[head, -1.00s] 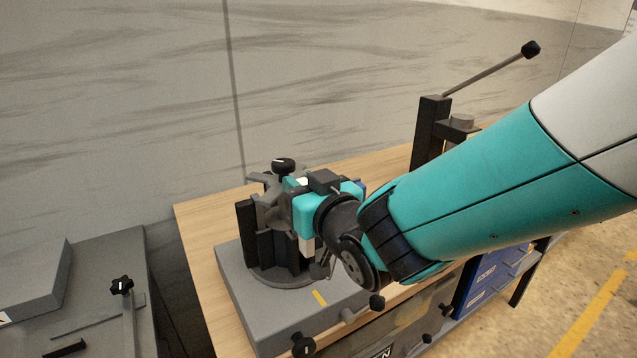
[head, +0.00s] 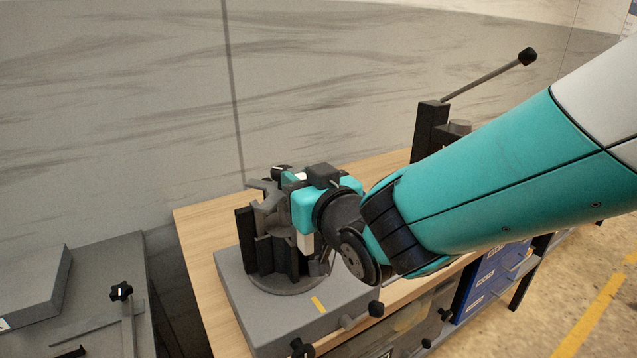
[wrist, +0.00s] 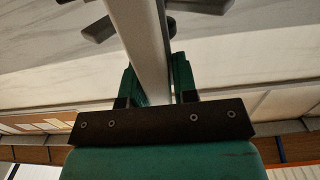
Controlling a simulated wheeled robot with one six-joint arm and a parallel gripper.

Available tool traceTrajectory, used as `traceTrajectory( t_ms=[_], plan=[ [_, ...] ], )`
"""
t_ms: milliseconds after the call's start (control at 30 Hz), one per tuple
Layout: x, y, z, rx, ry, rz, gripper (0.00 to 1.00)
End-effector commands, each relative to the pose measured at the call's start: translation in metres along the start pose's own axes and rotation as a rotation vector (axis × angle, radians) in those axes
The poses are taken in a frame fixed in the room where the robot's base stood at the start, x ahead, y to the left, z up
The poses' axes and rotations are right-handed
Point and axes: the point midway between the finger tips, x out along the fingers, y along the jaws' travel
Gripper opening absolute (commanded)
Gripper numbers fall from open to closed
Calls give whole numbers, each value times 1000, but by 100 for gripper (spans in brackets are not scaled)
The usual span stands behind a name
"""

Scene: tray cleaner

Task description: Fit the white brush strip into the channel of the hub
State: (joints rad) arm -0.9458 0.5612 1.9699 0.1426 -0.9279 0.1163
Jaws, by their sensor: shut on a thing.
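The hub (head: 268,272) is a dark grey upright body with black strips around it, standing on a grey block. My gripper (wrist: 152,85) is shut on the white brush strip (wrist: 146,35), which runs between its two green fingers. In the head view my gripper (head: 303,207) is at the hub's right side. The strip's pale lower part (head: 304,242) shows below it, upright and close against the hub. My gripper hides most of the strip and that side of the hub. I cannot tell whether the strip is inside the channel.
The grey block (head: 318,328) has knobs along its front and sits on a wooden table (head: 200,228). A black post with a long lever (head: 487,75) stands behind my arm. A grey bench (head: 95,310) is at the left. Blue drawers (head: 492,275) are below right.

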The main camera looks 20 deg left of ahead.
Motion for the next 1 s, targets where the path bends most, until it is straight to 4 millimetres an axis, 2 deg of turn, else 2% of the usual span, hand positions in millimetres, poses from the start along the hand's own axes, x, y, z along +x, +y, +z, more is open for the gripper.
traceTrajectory(
  t_ms=[400,1000],
  plan=[
    [0,0,-18,1,3,0,0],
    [0,0,-18,1,3,0,0]
  ],
)
